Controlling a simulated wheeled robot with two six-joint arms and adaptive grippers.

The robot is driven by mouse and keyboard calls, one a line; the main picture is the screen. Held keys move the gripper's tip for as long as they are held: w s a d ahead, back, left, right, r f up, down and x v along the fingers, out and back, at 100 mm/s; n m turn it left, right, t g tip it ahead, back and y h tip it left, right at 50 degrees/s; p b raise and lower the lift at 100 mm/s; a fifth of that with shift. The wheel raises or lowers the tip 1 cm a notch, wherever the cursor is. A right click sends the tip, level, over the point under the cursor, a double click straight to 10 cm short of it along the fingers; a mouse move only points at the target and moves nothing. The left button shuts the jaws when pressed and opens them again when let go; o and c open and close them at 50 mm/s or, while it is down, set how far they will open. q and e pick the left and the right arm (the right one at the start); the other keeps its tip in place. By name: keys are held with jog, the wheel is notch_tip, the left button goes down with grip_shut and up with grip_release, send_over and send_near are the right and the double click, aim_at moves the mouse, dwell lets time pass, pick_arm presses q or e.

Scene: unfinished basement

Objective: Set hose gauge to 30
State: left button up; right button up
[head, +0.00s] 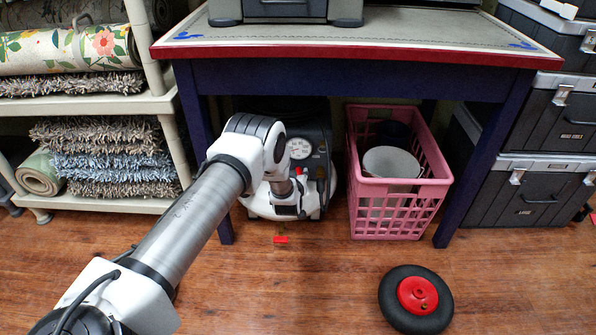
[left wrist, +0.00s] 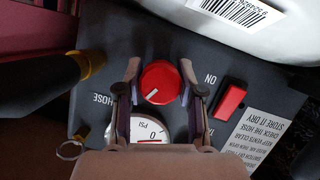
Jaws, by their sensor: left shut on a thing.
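The compressor (head: 310,135) stands on the floor under the desk, its round white gauge (head: 299,148) facing out. My left gripper (head: 299,182) reaches in at its front panel. In the left wrist view its two fingers are shut on the sides of a red knob (left wrist: 160,82) with a white pointer mark. The white gauge, marked PSI and 0 (left wrist: 148,131), shows below the knob, upside down and partly hidden by the gripper. Its needle cannot be read clearly. A red switch (left wrist: 230,101) is beside the knob, near an ON mark. My right gripper is not in view.
The desk (head: 360,75) has dark legs on both sides of the compressor. A pink basket (head: 400,205) stands right of it. A shelf of rugs (head: 100,105) is at left and dark cases (head: 535,190) at right. A wheel (head: 417,297) and small red piece (head: 281,240) lie on the floor.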

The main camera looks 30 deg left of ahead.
pick_arm(q)
jog(key=shift+d+r+m+g+y+p, duration=0.1)
jog(key=shift+m+g+y+p, duration=0.4)
jog(key=shift+m, duration=0.4)
jog(key=shift+m+g+y, duration=0.3)
jog(key=shift+m+y, duration=0.4)
jog(key=shift+m, duration=0.4)
jog(key=o, duration=1.1)
jog(key=shift+o, duration=0.2)
jog(key=v, duration=1.2)
